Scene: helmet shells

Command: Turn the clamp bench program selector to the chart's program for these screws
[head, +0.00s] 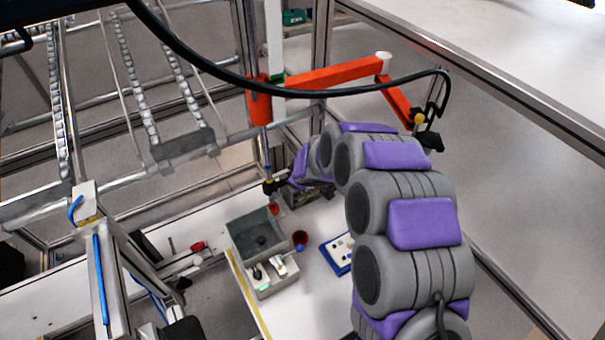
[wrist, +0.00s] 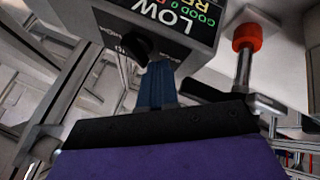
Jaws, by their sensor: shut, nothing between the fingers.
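In the wrist view, a grey box (wrist: 190,50) with a black label panel fills the top; the words "LOW" and "GOOD" show upside down. A dark round knob (wrist: 134,46) shows at its lower left; I cannot tell whether it is the program selector. My gripper's blue fingers (wrist: 158,80) are together and empty, with their tips close to the box's lower edge and right of the knob. Whether they touch it is unclear. In the head view my arm reaches to the back of the white bench (head: 205,215), and its links hide most of the gripper. No chart is readable.
An orange arm (head: 335,72) and a black cable (head: 300,93) hang above. In the wrist view a rod with a red collar (wrist: 247,37) stands right of the box.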

